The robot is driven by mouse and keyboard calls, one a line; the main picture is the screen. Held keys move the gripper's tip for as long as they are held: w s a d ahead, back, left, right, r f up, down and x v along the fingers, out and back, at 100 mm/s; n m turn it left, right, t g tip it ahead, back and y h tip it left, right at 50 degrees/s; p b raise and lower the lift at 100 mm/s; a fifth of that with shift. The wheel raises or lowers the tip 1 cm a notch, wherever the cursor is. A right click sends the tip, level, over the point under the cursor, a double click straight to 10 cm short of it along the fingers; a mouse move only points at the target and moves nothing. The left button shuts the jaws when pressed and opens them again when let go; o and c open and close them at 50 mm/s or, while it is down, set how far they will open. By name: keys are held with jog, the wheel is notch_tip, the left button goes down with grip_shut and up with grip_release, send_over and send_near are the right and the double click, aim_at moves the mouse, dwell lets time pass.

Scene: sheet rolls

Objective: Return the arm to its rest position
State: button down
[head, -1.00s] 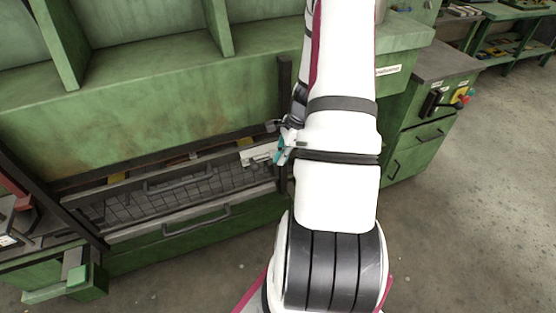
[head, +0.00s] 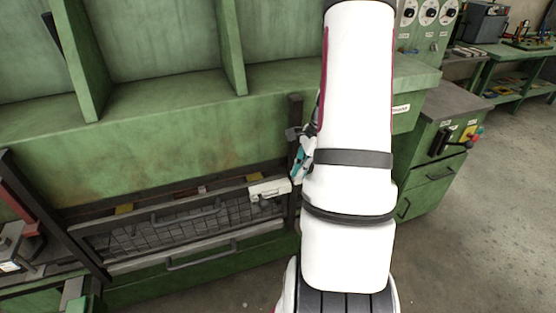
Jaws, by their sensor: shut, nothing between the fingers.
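My white arm (head: 347,150) rises through the middle of the head view, with dark bands and a magenta edge. It is bent back so that its upper links cover much of the scene. My gripper (head: 298,155) shows only in part, as small dark and teal pieces at the left edge of the arm, in front of the green machine's dark post. It is shut and I see nothing held in it. The rest of the wrist is hidden behind the arm.
A green machine (head: 150,140) with a mesh-fronted opening (head: 165,228) fills the left. A white box (head: 269,188) sits by its dark post (head: 295,112). A green cabinet (head: 425,190) stands on the right. Bare floor (head: 490,240) lies at the lower right.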

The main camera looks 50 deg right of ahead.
jog(key=w+a+r+n+h, duration=0.1)
jog(key=w+a+r+n, duration=0.1)
jog(key=a+r+n, duration=0.6)
jog(key=w+a+r+n, duration=0.2)
jog(key=a+r+n, duration=0.3)
jog(key=a+r, duration=0.55)
jog(key=s+a+r+n+t, duration=0.1)
jog(key=s+a+r+n, duration=0.2)
jog(key=s+a+n, duration=0.3)
jog(key=s+a+r+n+t+h, duration=0.1)
jog(key=s+a+r+n, duration=0.2)
jog(key=s+a+n, duration=0.3)
jog(key=a+n, duration=0.1)
jog(key=a, duration=0.2)
jog(key=shift+a+r+h, duration=0.15)
jog(key=shift+r+h, duration=0.05)
jog(key=shift+h, duration=0.1)
